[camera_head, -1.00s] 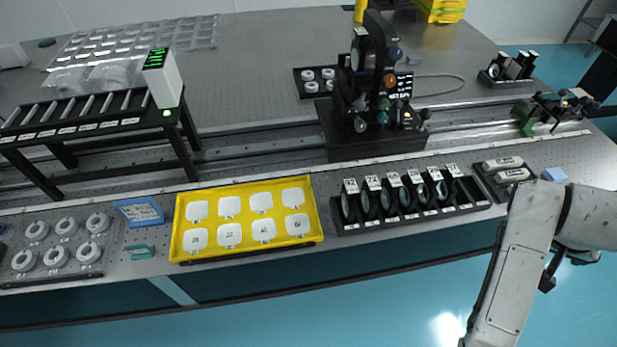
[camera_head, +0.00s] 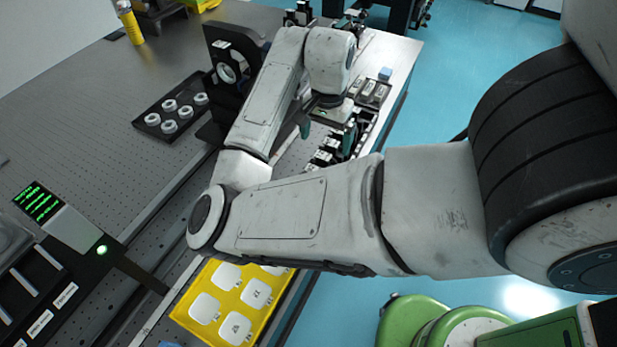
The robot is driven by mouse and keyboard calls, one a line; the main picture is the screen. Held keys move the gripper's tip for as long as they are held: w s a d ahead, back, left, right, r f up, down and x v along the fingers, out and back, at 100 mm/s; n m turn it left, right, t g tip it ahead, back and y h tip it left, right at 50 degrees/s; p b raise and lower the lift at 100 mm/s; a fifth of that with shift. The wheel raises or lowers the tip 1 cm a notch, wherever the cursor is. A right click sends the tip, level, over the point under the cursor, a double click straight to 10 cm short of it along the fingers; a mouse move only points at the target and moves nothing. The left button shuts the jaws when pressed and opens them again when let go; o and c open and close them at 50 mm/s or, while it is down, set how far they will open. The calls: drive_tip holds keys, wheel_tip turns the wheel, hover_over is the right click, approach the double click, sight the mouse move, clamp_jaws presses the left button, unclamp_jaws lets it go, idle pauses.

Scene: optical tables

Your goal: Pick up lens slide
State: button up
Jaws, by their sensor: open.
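The rack of lens slides (camera_head: 322,158) stands along the table edge, with its black slides and white labels partly hidden under my arm and gripper. My gripper (camera_head: 328,133) points down over this rack, with its two greenish fingers apart. It seems empty. I cannot tell whether the fingers touch or straddle a slide, as the arm covers much of the spot.
A yellow tray (camera_head: 205,322) with white square pieces lies nearer, partly under my arm. A black holder with white rings (camera_head: 172,112) and a dark optical mount (camera_head: 228,72) stand to the left.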

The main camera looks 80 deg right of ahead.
sight(323, 155)
drive_tip(key=shift+w+f+p, duration=0.2)
drive_tip(key=shift+f+p, duration=0.4)
drive_tip(key=shift+f, duration=3.8)
drive_tip(key=c, duration=1.5)
